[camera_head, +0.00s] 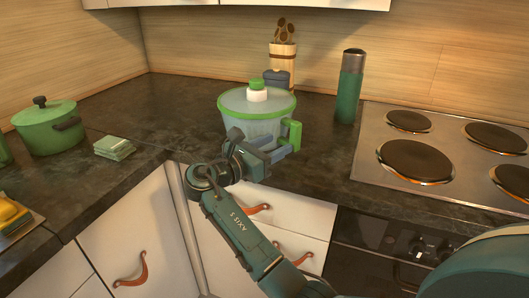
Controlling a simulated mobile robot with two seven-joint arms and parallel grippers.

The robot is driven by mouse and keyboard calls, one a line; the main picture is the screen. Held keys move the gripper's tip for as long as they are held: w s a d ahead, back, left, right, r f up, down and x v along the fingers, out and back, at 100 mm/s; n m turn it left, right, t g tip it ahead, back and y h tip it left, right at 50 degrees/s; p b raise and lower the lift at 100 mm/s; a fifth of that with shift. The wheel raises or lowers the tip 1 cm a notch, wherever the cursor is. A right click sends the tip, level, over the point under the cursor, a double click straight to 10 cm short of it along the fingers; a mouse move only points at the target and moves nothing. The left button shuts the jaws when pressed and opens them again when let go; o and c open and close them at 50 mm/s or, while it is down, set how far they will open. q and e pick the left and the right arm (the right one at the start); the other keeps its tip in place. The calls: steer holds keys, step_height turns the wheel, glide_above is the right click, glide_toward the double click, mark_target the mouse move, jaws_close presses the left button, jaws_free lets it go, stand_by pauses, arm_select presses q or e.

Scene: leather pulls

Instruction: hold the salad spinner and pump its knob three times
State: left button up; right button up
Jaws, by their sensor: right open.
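The salad spinner (233,104) stands on the dark countertop in the corner. It has a clear bowl, a green rim and a green side handle (295,131) at its right. Its knob (257,85), green above a white collar, stands up from the middle of the lid. My right gripper (284,147) is in front of the bowl, with open fingers reaching right toward the handle. I cannot tell whether the fingers touch the handle or the bowl. My left gripper is out of view.
A dark blue container (277,79) and a utensil holder (283,63) stand behind the spinner. A green pot (49,131) and folded cloths (115,148) are at left. Counter between the cloths and spinner is clear.

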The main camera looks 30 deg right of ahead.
mark_target(292, 136)
steer(key=x, duration=0.9)
steer(key=shift+w+d, duration=0.15)
steer(key=shift+d, duration=0.3)
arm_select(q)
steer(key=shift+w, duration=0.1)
arm_select(e)
steer(key=shift+c, duration=0.6)
jaws_close()
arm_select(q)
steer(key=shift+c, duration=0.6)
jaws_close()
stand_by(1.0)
